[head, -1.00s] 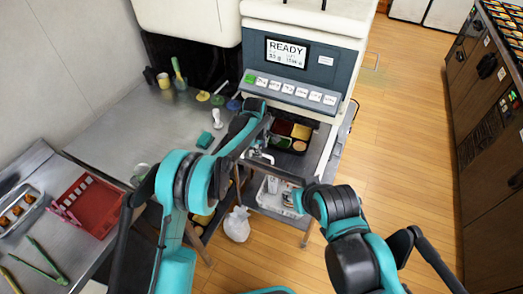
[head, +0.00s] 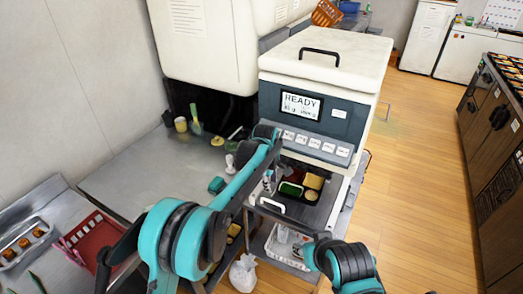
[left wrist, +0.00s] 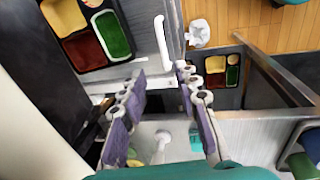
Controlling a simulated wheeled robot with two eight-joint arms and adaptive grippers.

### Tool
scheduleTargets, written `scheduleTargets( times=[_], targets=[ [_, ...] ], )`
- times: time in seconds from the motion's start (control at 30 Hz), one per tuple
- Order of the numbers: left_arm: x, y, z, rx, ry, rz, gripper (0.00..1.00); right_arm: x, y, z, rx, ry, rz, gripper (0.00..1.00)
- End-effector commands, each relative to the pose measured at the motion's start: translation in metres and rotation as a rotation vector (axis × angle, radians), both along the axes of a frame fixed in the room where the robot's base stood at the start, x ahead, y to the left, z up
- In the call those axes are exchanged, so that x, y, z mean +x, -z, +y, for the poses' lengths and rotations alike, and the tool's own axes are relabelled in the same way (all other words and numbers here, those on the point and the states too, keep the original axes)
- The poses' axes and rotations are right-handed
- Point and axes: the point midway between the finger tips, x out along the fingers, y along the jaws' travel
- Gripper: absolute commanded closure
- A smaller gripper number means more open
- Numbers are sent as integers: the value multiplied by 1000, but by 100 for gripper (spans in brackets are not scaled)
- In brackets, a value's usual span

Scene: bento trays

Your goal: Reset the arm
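My left arm reaches to the front of the machine. Its gripper (head: 268,182) is small in the head view, at the left of the bento tray (head: 312,196) in the machine's opening. In the left wrist view the gripper (left wrist: 163,108) has its two padded fingers spread apart with nothing between them. That tray (left wrist: 82,58), with yellow, red and green compartments, lies beyond the left finger, apart from it. My right arm (head: 345,262) comes in at the bottom; its gripper is too small and partly hidden to read, near the white basket (head: 283,262).
The machine (head: 330,75) with a READY screen stands close ahead. A red basket (head: 95,235) sits lower left. A white bag (head: 243,273) is on the floor. Open wooden floor (head: 415,160) lies right.

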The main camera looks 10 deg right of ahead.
Motion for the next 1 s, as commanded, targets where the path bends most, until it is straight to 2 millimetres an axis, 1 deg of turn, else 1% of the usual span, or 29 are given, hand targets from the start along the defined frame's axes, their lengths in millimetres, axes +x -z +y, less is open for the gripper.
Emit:
scheduleTargets(
  times=[0.1,0.17,0.27,0.37,0.4,0.47,0.5,0.57,0.6,0.67,0.7,0.77,0.8,0.87,0.9,0.97,1.0],
  targets=[
    [0,-1,1,0,1,-1,68,0,0,0,0,0,0,60],
    [-1,-5,5,1,8,-6,68,0,0,0,0,0,0,60],
    [-7,-23,24,5,42,-30,68,0,0,0,0,0,0,60],
    [-22,-52,58,16,109,-74,68,0,0,0,0,0,0,60],
    [-30,-65,74,23,142,-96,68,0,0,0,0,0,0,60],
    [-45,-82,98,37,196,-131,68,0,0,0,0,0,0,60],
    [-56,-92,113,49,230,-153,68,0,0,0,0,0,0,60],
    [-73,-105,136,67,281,-188,68,0,0,0,0,0,0,60],
    [-85,-112,150,81,316,-210,68,0,0,0,0,0,0,60],
    [-105,-121,172,104,367,-243,68,0,0,0,0,0,0,60],
    [-119,-125,185,122,400,-264,68,0,0,0,0,0,0,60],
    [-141,-129,205,150,450,-295,68,0,0,0,0,0,0,60],
    [-156,-131,217,171,485,-315,68,0,0,0,0,0,0,60],
    [-178,-131,234,204,533,-343,68,0,0,0,0,0,0,60],
    [-193,-129,245,228,566,-363,68,0,0,0,0,0,0,60],
    [-215,-125,260,265,616,-388,68,0,0,0,0,0,0,60],
    [-230,-121,269,291,647,-403,68,0,0,0,0,0,0,60]
  ],
)
